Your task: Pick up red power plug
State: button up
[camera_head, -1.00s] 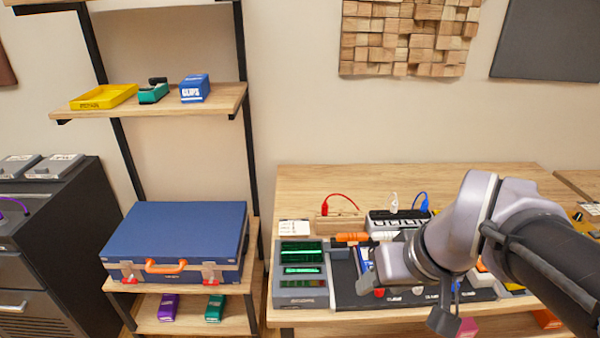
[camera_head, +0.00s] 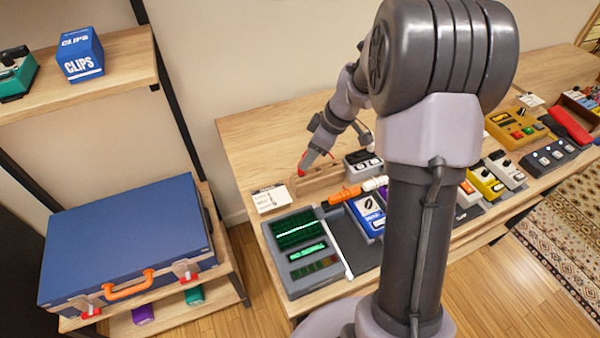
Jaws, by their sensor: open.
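The red power plug (camera_head: 303,165) stands at the left end of a wooden holder (camera_head: 322,178) near the back of the workbench. Its upper part and cable are partly hidden by my gripper. My gripper (camera_head: 312,146) is open and sits right above the red plug, with its fingers pointing down towards it. At this size I cannot tell whether the fingers touch the plug or straddle it. My arm covers the middle of the view and hides part of the bench.
A grey power strip (camera_head: 362,163) stands right of the holder. A blue case (camera_head: 130,245) rests on the shelf.

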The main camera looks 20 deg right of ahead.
jog(key=x, duration=0.2)
jog(key=b+x, duration=0.1)
jog(key=x, duration=0.1)
jog(key=b+x, duration=0.1)
jog(key=x, duration=0.1)
jog(key=shift+w+d+f, duration=0.1)
jog(key=shift+w, duration=0.35)
grip_shut()
